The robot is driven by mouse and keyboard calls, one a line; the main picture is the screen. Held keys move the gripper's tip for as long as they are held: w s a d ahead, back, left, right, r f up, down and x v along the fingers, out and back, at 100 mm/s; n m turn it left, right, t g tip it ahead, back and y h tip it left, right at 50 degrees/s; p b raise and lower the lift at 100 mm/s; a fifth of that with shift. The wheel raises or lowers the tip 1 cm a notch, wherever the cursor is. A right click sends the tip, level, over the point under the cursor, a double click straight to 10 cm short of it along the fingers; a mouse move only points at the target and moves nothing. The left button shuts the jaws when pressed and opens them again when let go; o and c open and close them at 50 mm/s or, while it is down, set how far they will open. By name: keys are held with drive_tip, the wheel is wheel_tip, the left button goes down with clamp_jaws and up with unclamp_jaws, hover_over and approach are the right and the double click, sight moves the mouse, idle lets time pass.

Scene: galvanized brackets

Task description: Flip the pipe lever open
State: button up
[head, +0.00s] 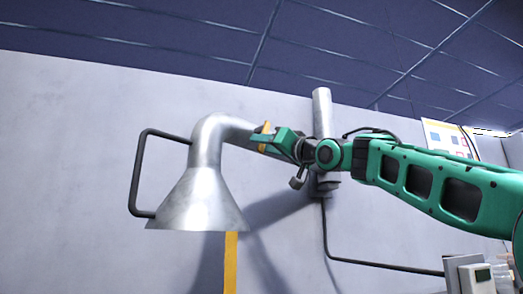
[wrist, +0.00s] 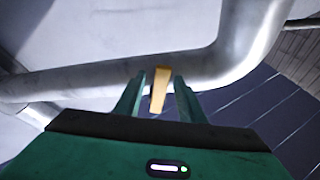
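The yellow lever (head: 264,136) is a short flat piece at the grey metal pipe (head: 228,128), which bends down into a cone-shaped hood. In the head view it stands roughly upright, leaning slightly, and my gripper (head: 270,140) partly covers it. In the wrist view the lever (wrist: 159,92) shows between the two green fingers of my gripper (wrist: 160,82). A narrow gap shows on each side of it, so the fingers are open and not closed on it. How the lever joins the pipe is hard to make out.
The metal hood (head: 197,205) hangs left of my gripper, with a dark bent handle (head: 138,175) on its left. A vertical pipe (head: 322,115) stands behind my wrist. A dark cable (head: 375,265) runs along the wall. A grey box (head: 476,279) is at lower right.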

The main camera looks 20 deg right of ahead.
drive_tip(key=shift+w+a+r, duration=0.2)
drive_tip(key=shift+w, duration=0.3)
clamp_jaws()
drive_tip(key=m, duration=0.1)
drive_tip(key=h, duration=0.1)
drive_tip(key=m, duration=0.1)
drive_tip(key=shift+s+a+r+m+h, duration=0.25)
drive_tip(key=shift+a+m+h, duration=0.05)
drive_tip(key=shift+a, duration=0.1)
drive_tip(key=shift+s+a+r+m+h, duration=0.15)
drive_tip(key=shift+m+h, duration=0.25)
drive_tip(key=shift+m, duration=0.55)
drive_tip(key=shift+a+r+m+h, duration=0.15)
drive_tip(key=shift+m+h, duration=0.25)
drive_tip(key=shift+m, duration=0.55)
